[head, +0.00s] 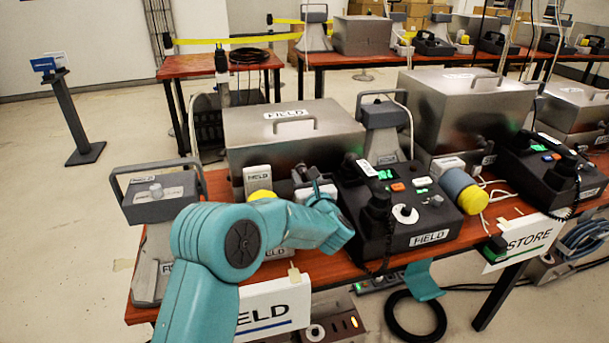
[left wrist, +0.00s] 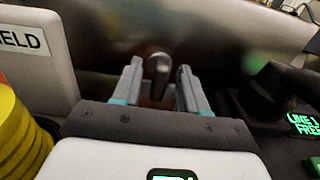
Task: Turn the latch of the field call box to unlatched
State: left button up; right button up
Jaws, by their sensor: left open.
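The field call box (head: 255,148) is a grey metal box with a handle and a FIELD label on its lid, at the back of the red-brown table. In the left wrist view its metal front (left wrist: 105,45) fills the background. The latch (left wrist: 158,68) shows there as a dark, rounded, upright lever. My left gripper (left wrist: 157,82) is open, with one finger on either side of the latch; I cannot tell whether they touch it. In the head view my left gripper (head: 318,190) is at the box's front and hides the latch. My right gripper is not in view.
A dark desk phone (head: 405,215) with green lights stands close on the right. A FIELD-labelled block (head: 257,178) and a yellow round part (head: 262,195) are close on the left. A grey handled unit (head: 160,195) stands at the table's left end.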

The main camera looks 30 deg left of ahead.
pick_arm(q)
jog(key=shift+w+a, duration=0.25)
jog(key=shift+a, duration=0.05)
grip_shut()
